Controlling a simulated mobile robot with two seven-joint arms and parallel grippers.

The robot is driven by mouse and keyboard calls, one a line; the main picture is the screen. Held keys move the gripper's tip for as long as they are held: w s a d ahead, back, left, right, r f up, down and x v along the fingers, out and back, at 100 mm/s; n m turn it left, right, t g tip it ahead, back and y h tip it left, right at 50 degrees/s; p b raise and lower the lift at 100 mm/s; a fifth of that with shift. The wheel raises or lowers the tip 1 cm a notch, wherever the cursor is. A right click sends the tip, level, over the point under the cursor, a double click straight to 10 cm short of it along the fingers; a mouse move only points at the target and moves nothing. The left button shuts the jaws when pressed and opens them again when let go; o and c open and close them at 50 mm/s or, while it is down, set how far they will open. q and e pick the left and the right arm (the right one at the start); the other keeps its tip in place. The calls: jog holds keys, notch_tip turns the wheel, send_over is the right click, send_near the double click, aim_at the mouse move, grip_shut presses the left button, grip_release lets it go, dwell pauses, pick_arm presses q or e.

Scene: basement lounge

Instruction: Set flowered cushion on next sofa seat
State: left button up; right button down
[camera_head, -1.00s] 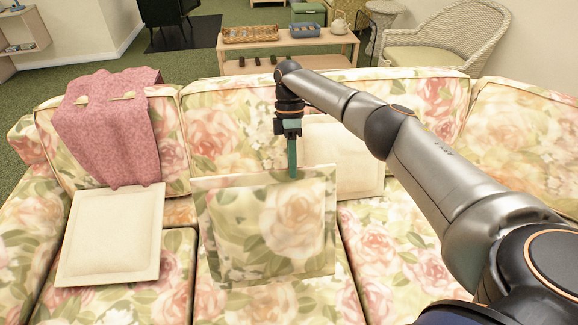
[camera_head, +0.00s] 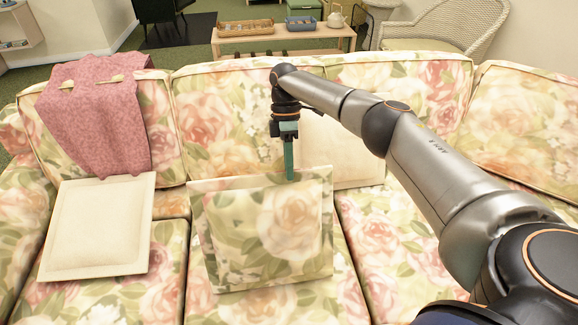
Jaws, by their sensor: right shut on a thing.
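The flowered cushion (camera_head: 262,235) stands nearly upright at the middle seat of the flowered sofa (camera_head: 215,115). My right gripper (camera_head: 289,176) comes down from above and is shut on the cushion's top edge. I cannot tell whether the cushion's lower edge touches the seat or hangs just above it. The seat to the right (camera_head: 400,255) shows bare flowered fabric in front, partly behind my right arm. My left gripper is not in view.
A cream cushion (camera_head: 98,228) lies on the left seat. Another cream cushion (camera_head: 340,150) leans on the backrest behind my right arm. A pink cloth (camera_head: 95,115) drapes over the left backrest. A wooden table (camera_head: 285,42) and a wicker chair (camera_head: 445,28) stand behind the sofa.

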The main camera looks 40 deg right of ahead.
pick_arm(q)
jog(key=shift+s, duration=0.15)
pick_arm(e)
jog(key=c, duration=0.8)
grip_release()
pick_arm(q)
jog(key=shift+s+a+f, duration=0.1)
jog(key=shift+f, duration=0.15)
pick_arm(e)
notch_tip(320, 180, up, 3)
jog(key=shift+r+p, duration=0.1)
jog(key=shift+p, duration=0.25)
pick_arm(q)
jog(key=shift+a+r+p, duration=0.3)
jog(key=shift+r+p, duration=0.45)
jog(key=shift+p, duration=0.15)
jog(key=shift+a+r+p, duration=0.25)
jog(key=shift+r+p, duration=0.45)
jog(key=shift+p, duration=0.15)
pick_arm(e)
jog(key=shift+s+a+r, duration=1.25)
jog(key=shift+s+r, duration=0.4)
jog(key=shift+s, duration=0.35)
jog(key=shift+s+a+r, duration=1.25)
jog(key=shift+s+r, duration=0.4)
jog(key=shift+s, duration=0.3)
jog(key=shift+s+a+r, duration=1.25)
jog(key=shift+s+r, duration=0.4)
jog(key=shift+s, duration=0.35)
